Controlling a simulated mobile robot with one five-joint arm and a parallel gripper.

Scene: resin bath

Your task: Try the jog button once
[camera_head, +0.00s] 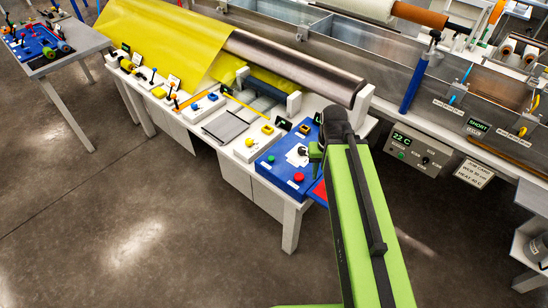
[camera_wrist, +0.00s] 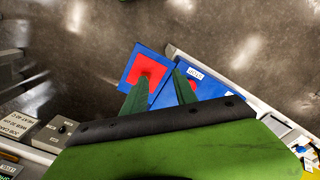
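A blue control panel (camera_head: 276,180) sits at the near right end of the long white bench. On it are a green button (camera_head: 271,158) and a round red button (camera_head: 298,177). Beside it a blue plate with a red pad (camera_head: 320,190) is partly hidden by my arm. In the wrist view a red pad (camera_wrist: 150,68) on a blue plate (camera_wrist: 130,80) lies beyond my fingers. I cannot read which control is the jog button. My gripper (camera_wrist: 160,86) has its two green fingers apart with nothing seen held. In the head view its fingers (camera_head: 316,152) are over the panel's right side.
A yellow sheet (camera_head: 165,40) and dark roller (camera_head: 295,66) lie along the bench behind the panel. A grey control box reading 22 C (camera_head: 418,160) hangs under the metal trough at right. Open concrete floor (camera_head: 150,210) lies in front.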

